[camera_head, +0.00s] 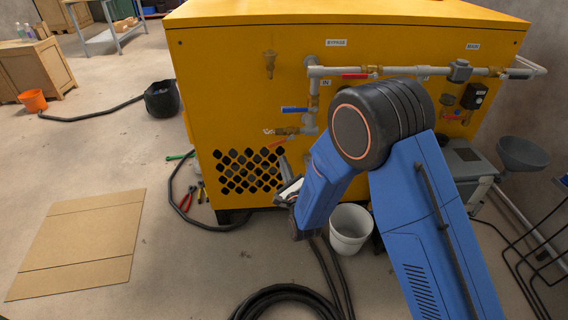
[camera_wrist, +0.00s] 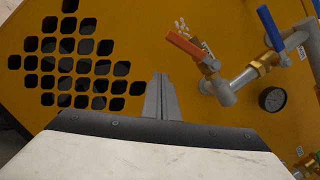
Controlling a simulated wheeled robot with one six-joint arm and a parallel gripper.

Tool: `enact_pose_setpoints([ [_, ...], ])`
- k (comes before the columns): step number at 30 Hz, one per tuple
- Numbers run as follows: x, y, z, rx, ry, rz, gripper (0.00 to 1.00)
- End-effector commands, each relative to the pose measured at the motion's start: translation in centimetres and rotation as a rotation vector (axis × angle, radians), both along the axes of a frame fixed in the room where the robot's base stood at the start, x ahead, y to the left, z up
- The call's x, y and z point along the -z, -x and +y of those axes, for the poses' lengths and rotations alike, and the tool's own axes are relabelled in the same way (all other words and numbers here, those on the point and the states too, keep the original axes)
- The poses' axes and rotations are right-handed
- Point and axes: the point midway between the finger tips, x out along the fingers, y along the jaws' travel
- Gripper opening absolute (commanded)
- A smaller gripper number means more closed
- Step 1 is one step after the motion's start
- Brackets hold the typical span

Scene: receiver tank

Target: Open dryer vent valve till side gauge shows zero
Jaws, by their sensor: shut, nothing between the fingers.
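The dryer is a yellow cabinet (camera_head: 240,90) with grey pipework on its front. A small brass valve with an orange-red lever (camera_head: 278,143) sits low on the pipe, just above the grille; its lever (camera_wrist: 190,48) also shows in the wrist view, slanting. I cannot read a vent label on it. A dark round gauge (camera_wrist: 272,98) sits right of this valve in the wrist view; its reading is too small to tell. My gripper (camera_wrist: 161,80) is shut and empty, in front of the panel, left of and below the lever, apart from it in the picture.
A blue-lever valve (camera_head: 294,110) is above the orange-red one, and a red-lever valve (camera_head: 355,76) is on the bypass pipe. A white bucket (camera_head: 350,228) and black hoses (camera_head: 285,291) are on the floor below.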

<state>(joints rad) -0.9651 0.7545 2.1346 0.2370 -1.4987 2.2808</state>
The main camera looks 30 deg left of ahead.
Motion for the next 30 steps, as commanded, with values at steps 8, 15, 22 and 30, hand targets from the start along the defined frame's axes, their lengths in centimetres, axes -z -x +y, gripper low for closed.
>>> enact_pose_setpoints([
  [8, 0.9, 3.4, -2.3, -0.003, 0.002, 0.002, 0.0],
  [15, 1.7, 6.4, -4.6, -0.003, 0.003, 0.001, 0.0],
  [22, 2.1, 7.7, -5.7, -0.001, 0.001, 0.001, 0.0],
  [30, 2.1, 7.9, -5.8, -0.001, 0.001, 0.0, 0.0],
])
